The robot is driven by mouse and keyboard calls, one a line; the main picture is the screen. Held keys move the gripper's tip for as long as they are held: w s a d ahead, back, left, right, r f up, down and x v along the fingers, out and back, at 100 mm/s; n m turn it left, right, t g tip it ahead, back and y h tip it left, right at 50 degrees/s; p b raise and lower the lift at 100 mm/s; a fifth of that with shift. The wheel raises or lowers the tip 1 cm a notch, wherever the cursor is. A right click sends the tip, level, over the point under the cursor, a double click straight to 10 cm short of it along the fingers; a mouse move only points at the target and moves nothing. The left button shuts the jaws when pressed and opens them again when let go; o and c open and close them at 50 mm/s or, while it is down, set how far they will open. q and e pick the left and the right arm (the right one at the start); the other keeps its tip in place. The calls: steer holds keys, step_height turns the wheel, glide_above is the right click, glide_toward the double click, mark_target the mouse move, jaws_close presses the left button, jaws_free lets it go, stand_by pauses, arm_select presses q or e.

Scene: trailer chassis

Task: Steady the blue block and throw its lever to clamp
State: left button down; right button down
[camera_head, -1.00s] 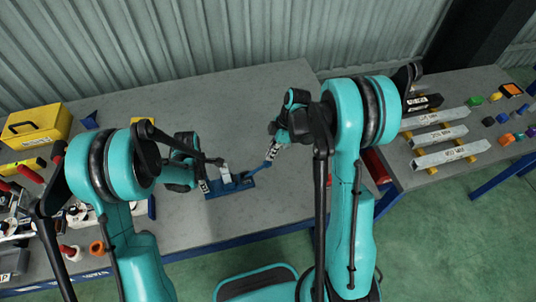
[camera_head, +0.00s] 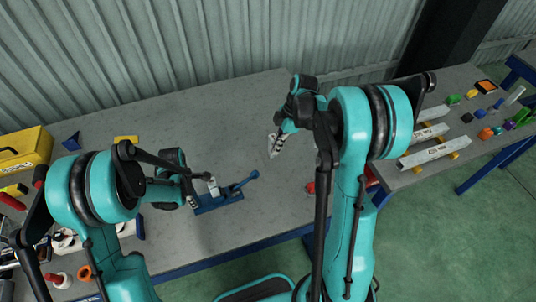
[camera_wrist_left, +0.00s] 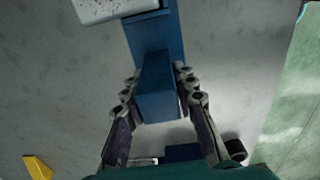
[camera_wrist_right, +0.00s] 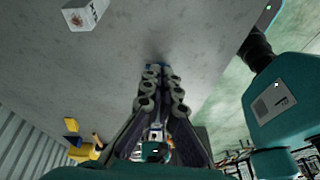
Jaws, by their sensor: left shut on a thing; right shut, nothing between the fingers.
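The blue block (camera_head: 222,203) lies on the bench, with a pale piece (camera_head: 212,186) standing at its middle. Its blue lever (camera_head: 245,181) sticks out to the upper right. My left gripper (camera_head: 195,201) is at the block's left end. In the left wrist view, the left gripper (camera_wrist_left: 160,95) has its fingers on both sides of a blue part (camera_wrist_left: 157,88) of the block and is shut on it. My right gripper (camera_head: 274,152) is above the bench, up and right of the lever tip and apart from it. In the right wrist view, its fingers (camera_wrist_right: 162,75) are together and empty.
A small pale box (camera_wrist_right: 85,14) shows in the right wrist view. A yellow case (camera_head: 25,152) and scattered tools stand at the left. Grey bars (camera_head: 432,153) and coloured pieces lie on the right bench.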

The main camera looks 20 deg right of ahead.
steer(key=shift+d+r, duration=0.2)
steer(key=shift+d, duration=0.05)
steer(key=s+a+r+n+t, duration=0.2)
steer(key=s+a+r+n, duration=0.1)
steer(key=a+r, duration=0.4)
glide_above(254, 175)
steer(key=a, duration=0.1)
step_height(254, 175, down, 10)
steer(key=f, duration=0.1)
steer(key=d+f, duration=0.1)
steer(key=f, duration=0.1)
steer(key=shift+d+f, duration=0.15)
steer(key=shift+f, duration=0.3)
